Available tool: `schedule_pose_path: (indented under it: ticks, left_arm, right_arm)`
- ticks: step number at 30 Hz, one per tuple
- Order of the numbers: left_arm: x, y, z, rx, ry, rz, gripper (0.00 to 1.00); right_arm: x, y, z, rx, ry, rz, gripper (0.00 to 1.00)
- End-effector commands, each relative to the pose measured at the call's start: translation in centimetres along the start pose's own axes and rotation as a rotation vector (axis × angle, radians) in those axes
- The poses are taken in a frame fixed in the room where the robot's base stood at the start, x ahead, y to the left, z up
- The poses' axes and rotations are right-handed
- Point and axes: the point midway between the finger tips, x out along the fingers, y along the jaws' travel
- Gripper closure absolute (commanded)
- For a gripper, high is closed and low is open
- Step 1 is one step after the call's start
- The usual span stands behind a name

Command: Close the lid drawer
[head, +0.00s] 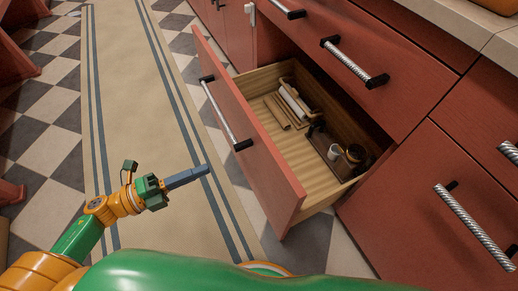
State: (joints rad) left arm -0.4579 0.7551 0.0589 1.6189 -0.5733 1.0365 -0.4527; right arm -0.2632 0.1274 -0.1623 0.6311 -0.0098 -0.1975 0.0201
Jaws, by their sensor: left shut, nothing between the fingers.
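The lid drawer (255,143) is a red-fronted drawer with a pale wooden inside, pulled well out from the cabinet. Its silver bar handle (220,112) with black ends is on the front face, which faces left. Inside lie a white roll, wooden pieces, a brown tray with a white cup, and a dark round item. My left gripper (188,178) is shut and empty. It is to the left of the drawer front in the picture, over the runner, apart from the drawer. My right gripper is not in view.
Red cabinets with other closed drawers (370,60) line the right side under a pale countertop (460,18). A beige runner with blue stripes (130,60) lies on the checkered floor (50,110). Red furniture edges show at the far left. The runner is clear.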

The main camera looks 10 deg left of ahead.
Motion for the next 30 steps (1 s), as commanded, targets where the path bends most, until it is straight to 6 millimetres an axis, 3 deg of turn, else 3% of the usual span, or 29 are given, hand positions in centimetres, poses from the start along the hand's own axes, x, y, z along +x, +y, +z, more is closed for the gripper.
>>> schedule_pose_path:
  ticks: [18, 24, 30]
  left_arm:
    - [11.8, -0.6, 0.1, -0.003, -0.003, -0.007, 1.00]
    - [13.6, -0.5, 0.1, -0.004, -0.004, -0.003, 1.00]
    - [13.8, -0.4, 0.1, -0.005, -0.004, -0.003, 1.00]
  right_arm:
    - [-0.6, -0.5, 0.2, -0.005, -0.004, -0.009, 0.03]
    - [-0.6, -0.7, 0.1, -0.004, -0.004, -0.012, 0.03]
    - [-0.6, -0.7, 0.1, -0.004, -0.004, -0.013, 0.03]
